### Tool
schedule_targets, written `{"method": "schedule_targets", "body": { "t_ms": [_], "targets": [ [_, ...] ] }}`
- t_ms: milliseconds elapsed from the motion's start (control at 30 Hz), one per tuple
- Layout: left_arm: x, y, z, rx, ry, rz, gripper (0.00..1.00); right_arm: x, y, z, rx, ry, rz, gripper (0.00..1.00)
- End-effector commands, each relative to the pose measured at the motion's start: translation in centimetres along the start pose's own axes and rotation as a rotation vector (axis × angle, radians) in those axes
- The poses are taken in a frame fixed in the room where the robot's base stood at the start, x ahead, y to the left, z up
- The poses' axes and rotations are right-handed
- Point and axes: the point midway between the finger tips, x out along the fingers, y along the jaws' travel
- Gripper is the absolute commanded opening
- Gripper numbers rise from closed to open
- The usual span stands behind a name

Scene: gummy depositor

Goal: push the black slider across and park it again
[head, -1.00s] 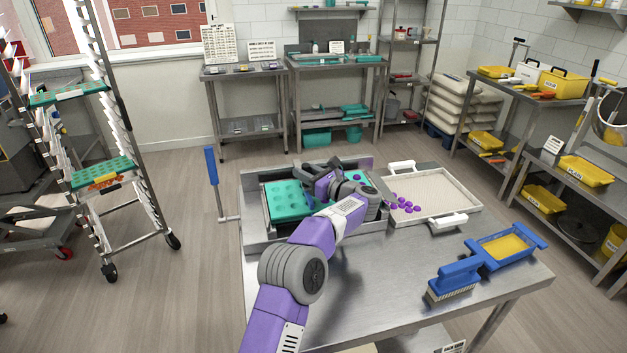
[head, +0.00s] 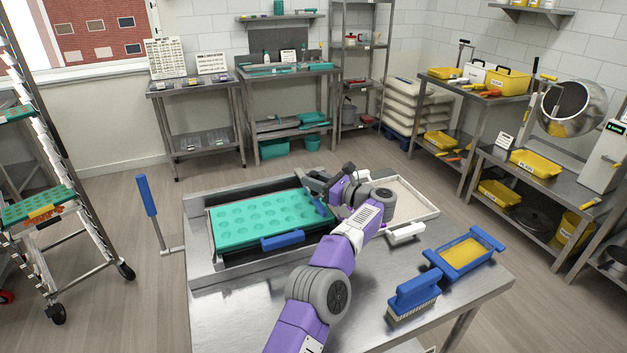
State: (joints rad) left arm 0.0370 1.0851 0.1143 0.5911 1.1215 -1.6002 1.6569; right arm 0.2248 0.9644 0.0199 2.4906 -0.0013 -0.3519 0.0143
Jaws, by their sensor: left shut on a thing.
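The steel depositor frame (head: 200,275) sits on the table and holds a teal mould (head: 262,217) with rows of round cavities and a blue handle (head: 282,241) at its front. My left gripper (head: 317,191) is at the mould's right end, low over the frame. It is shut on the black slider, which lies across the frame there. The gripper and wrist hide most of the slider, so I cannot make out its outline clearly. My right gripper is not in view.
A white-rimmed tray (head: 430,211) lies behind and right of my forearm, partly hidden. A blue brush (head: 412,294) and a blue-framed yellow sieve (head: 467,256) lie at the table's right. A blue lever (head: 147,195) stands left of the frame. The front-left tabletop is bare.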

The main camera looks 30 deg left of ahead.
Motion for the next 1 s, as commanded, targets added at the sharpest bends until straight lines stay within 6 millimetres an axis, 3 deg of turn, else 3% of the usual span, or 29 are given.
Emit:
{"method": "schedule_targets", "body": {
  "t_ms": [200,233,333,667,1000],
  "targets": [
    [0.0,-0.1,-0.1,0.001,-0.001,-0.002,0.00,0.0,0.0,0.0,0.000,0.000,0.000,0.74],
    [0.0,-0.1,-0.1,0.001,-0.001,-0.002,0.34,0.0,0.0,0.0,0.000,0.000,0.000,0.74],
    [0.0,0.0,0.0,0.001,-0.001,-0.002,0.49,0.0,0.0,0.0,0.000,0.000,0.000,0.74],
    [-0.3,0.0,0.0,0.000,-0.001,-0.002,0.49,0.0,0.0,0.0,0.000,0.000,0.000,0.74],
    [-5.5,-0.1,0.0,0.001,-0.001,-0.004,0.49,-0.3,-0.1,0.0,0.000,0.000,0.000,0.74]
  ]
}}
